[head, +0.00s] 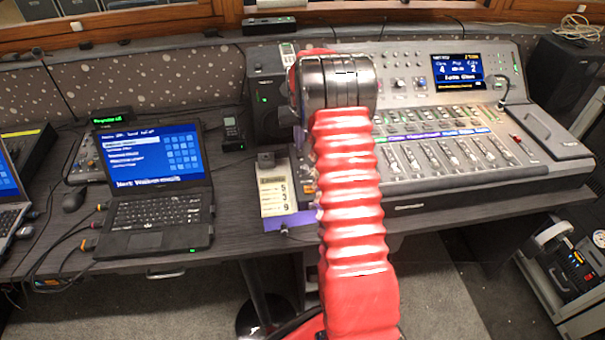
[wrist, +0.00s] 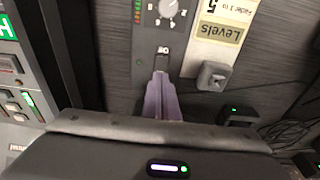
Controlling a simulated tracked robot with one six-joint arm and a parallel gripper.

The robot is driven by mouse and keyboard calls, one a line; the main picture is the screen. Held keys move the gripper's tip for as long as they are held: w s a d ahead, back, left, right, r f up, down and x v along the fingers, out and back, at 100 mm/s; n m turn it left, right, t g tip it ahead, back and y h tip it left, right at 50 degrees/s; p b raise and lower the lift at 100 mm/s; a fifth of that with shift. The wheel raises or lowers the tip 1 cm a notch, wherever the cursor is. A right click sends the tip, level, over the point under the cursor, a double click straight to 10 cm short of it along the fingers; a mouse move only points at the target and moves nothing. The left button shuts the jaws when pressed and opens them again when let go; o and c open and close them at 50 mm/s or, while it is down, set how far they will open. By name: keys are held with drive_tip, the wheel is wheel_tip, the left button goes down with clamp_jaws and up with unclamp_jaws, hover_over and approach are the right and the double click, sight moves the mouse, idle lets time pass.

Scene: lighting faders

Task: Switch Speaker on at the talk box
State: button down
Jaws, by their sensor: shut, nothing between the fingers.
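A dark grey panel that looks like the talk box (wrist: 150,28) fills the upper middle of the wrist view. It has a round knob (wrist: 168,8) at the top, a small white label (wrist: 163,50) that looks like an upside-down "ON", and a small green light (wrist: 138,62). A switch below the label is too small to read. My gripper (wrist: 160,76) is shut and empty, its purple fingertips just below the label; I cannot tell whether they touch the panel. In the head view, my red arm hides the gripper and most or all of this panel.
A Levels card (wrist: 220,28) lies beside the panel, with a small grey block (wrist: 212,75) near it. In the head view, the mixing desk (head: 440,185) stands right of my arm, and a laptop (head: 152,180) and black speaker (head: 268,108) stand left.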

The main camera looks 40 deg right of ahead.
drive_tip(key=shift+f, duration=0.5)
idle(0.5)
wheel_tip(320, 180, up, 7)
idle(1.2)
idle(0.4)
